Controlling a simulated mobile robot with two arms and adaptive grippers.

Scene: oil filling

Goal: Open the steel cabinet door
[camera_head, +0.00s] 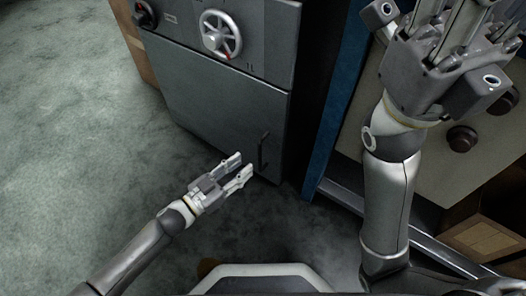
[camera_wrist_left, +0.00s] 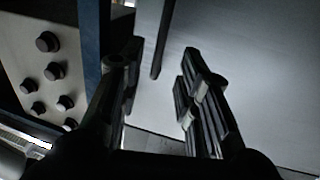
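The steel cabinet (camera_head: 230,90) stands at the top middle of the head view, its grey door (camera_head: 215,115) shut. A dark vertical handle (camera_head: 263,152) sits near the door's lower right edge. My left gripper (camera_head: 238,168) is just left of and below the handle, open and empty, fingers pointing toward it. In the left wrist view the handle (camera_wrist_left: 161,40) shows between and beyond the two open fingers (camera_wrist_left: 160,70), apart from them. My right gripper (camera_head: 465,30) is raised at the top right, partly cut off; its fingertips are out of frame.
A valve wheel (camera_head: 220,35) and a dark knob (camera_head: 144,14) are on the cabinet's upper panel. A blue post (camera_head: 335,100) and a beige panel with dark knobs (camera_head: 462,138) stand to the right. A cardboard box (camera_head: 480,236) is low right. The floor at left is clear.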

